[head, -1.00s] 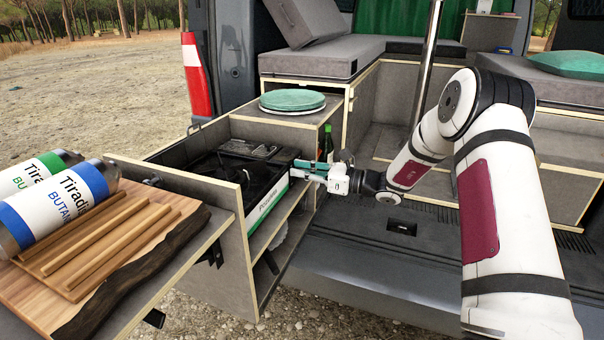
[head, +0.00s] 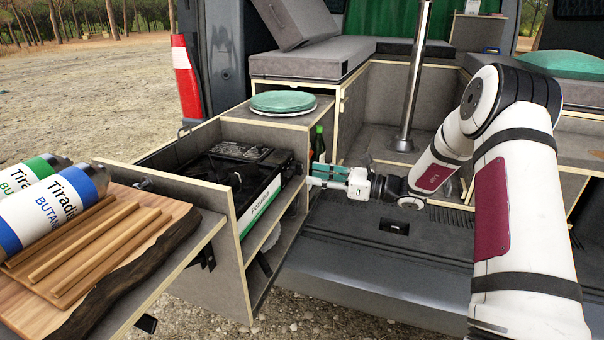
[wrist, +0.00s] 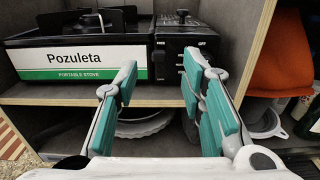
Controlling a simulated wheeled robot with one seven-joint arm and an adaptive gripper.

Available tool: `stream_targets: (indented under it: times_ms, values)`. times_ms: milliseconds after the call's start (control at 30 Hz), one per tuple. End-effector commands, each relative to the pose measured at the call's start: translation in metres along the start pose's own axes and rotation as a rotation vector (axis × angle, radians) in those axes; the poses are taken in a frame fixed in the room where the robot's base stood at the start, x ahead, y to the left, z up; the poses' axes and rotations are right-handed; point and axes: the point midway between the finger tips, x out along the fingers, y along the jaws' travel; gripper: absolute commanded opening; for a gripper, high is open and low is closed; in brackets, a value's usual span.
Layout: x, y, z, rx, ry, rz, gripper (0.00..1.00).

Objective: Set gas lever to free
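The portable stove (head: 262,203) sits on the upper shelf of the pulled-out kitchen drawer. In the wrist view its white and green Pozuleta front (wrist: 80,60) is at left. Its black control panel (wrist: 173,45) is at right, with small white marks. In the head view my gripper (head: 312,175) is just right of the stove's front end.
The drawer's wooden side walls (head: 232,235) flank the stove. A green bottle (head: 319,143) stands behind my gripper. A teal plate stack (head: 283,102) rests on the cabinet top. Butane canisters (head: 60,207) and a wooden board (head: 135,275) lie at left. A grey bowl (wrist: 143,122) sits on the lower shelf.

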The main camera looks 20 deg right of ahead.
Motion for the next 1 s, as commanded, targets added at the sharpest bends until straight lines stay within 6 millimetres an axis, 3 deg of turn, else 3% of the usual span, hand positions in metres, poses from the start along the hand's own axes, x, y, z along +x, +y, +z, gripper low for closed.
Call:
stream_targets:
  times_ms: [100,333,867,1000]
  values:
    - [-0.023,-0.001,0.0,-0.001,0.001,-0.004,0.37]
    - [-0.045,0.0,0.0,-0.001,0.001,-0.001,0.37]
    - [-0.048,0.0,0.0,-0.002,0.001,0.001,0.37]
    - [-0.041,0.013,0.01,-0.036,0.025,0.042,0.37]
